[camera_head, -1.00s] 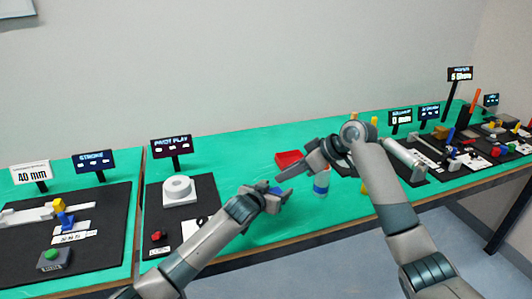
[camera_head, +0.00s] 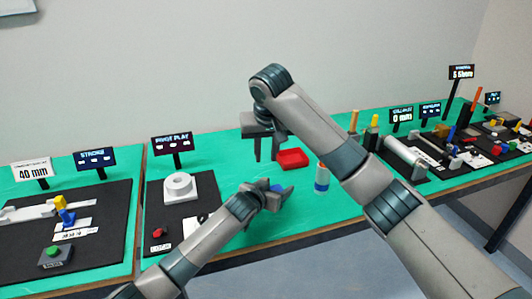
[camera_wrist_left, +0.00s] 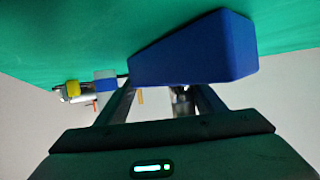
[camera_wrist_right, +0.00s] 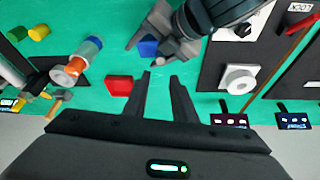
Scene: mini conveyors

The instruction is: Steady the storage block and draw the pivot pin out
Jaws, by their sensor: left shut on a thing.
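The blue storage block (camera_head: 277,188) is between the fingers of my left gripper (camera_head: 279,196), which is shut on it low over the green table. The block fills the middle of the left wrist view (camera_wrist_left: 195,50) and also shows in the right wrist view (camera_wrist_right: 148,47). My right gripper (camera_head: 266,153) is above and behind the block, fingers pointing down. It is open, with an empty gap between the fingers in the right wrist view (camera_wrist_right: 162,88). I cannot make out the pivot pin in any view.
A red tray (camera_head: 292,158) lies just behind the block. A blue, white and orange cylinder (camera_head: 321,180) stands to the right. A black board with a white ring (camera_head: 180,188) lies to the left under the "PIVOT PLAY" sign (camera_head: 172,144). More stations stand at far right.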

